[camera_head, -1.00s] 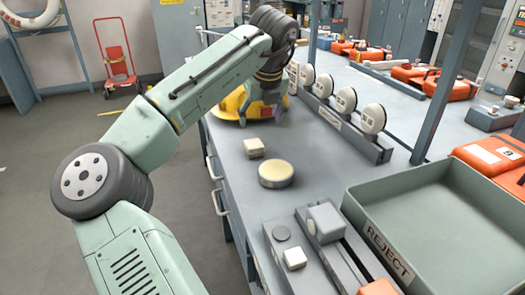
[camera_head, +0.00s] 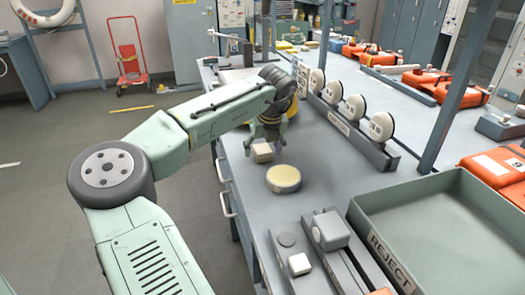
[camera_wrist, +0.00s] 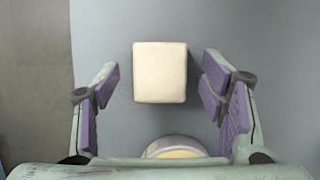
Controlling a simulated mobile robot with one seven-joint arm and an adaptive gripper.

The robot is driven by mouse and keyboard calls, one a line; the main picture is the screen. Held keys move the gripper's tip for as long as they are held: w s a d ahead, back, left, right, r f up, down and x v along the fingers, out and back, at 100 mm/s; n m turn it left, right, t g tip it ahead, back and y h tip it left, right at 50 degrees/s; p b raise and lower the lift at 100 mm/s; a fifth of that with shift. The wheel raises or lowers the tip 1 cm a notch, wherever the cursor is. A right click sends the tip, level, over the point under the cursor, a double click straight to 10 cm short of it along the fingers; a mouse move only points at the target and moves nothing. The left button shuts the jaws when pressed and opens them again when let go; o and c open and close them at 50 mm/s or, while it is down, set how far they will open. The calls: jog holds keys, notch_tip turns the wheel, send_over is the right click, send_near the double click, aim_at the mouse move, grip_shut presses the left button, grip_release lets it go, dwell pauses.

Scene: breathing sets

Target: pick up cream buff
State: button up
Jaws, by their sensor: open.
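The cream buff (camera_head: 263,152) is a small cream block on the grey bench top near its left edge. In the wrist view the cream buff (camera_wrist: 160,72) lies between the lines of the two fingers, ahead of the palm, with bare bench on either side. My gripper (camera_head: 264,143) hangs just above it, pointing down. In the wrist view my gripper (camera_wrist: 162,90) has its purple-padded fingers spread wide, with nothing between the pads touching them. Whether the fingertips reach down beside the block is hard to tell.
A round tin with a pale yellow top (camera_head: 283,179) stands close to the block. A green-grey REJECT tray (camera_head: 440,190) is at the right. A rack (camera_head: 345,125) with several white round pieces runs behind. A small white block (camera_head: 299,264) and grey fixture stand in front.

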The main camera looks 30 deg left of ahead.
jog(key=shift+f, duration=0.15)
jog(key=c, duration=1.1)
jog(key=shift+c, duration=0.3)
jog(key=shift+w+r, duration=0.1)
jog(key=shift+r, duration=0.4)
notch_tip(320, 180, up, 2)
jog(key=shift+r+b, duration=0.1)
jog(key=shift+b, duration=0.5)
jog(key=s+a+r+b, duration=0.1)
jog(key=s+a+b, duration=0.1)
jog(key=s, duration=0.6)
jog(key=s+a+b, duration=0.1)
jog(key=s, duration=0.6)
jog(key=shift+s+a+r+b, duration=0.35)
jog(key=shift+s+r, duration=0.05)
jog(key=o, duration=0.6)
jog(key=shift+c, duration=0.2)
jog(key=shift+w, duration=0.1)
jog(key=c, duration=0.5)
